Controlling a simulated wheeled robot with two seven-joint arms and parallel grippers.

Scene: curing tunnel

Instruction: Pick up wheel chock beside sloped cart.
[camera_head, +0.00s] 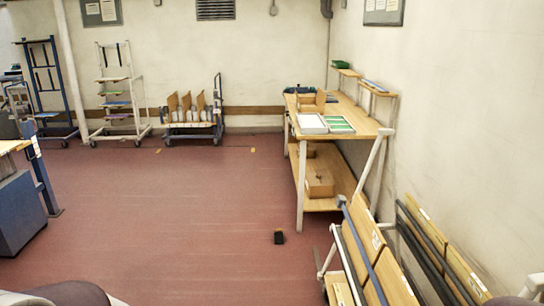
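A small black block that looks like the wheel chock (278,237) sits on the red floor, right of the middle of the head view. It stands apart from a cart with leaning wooden boards, likely the sloped cart (362,228), which is to its right and nearer to me. The cart's lower part is cut off by the picture's edge. Rounded grey and dark parts of my own body show at the bottom left and bottom right corners. Neither of my grippers shows.
A wooden workbench (362,125) with trays and a lower shelf stands along the right wall. A blue-grey cabinet (20,212) is at the left. Racks (120,104) and a trolley with several boards (195,126) line the back wall. The floor between is clear.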

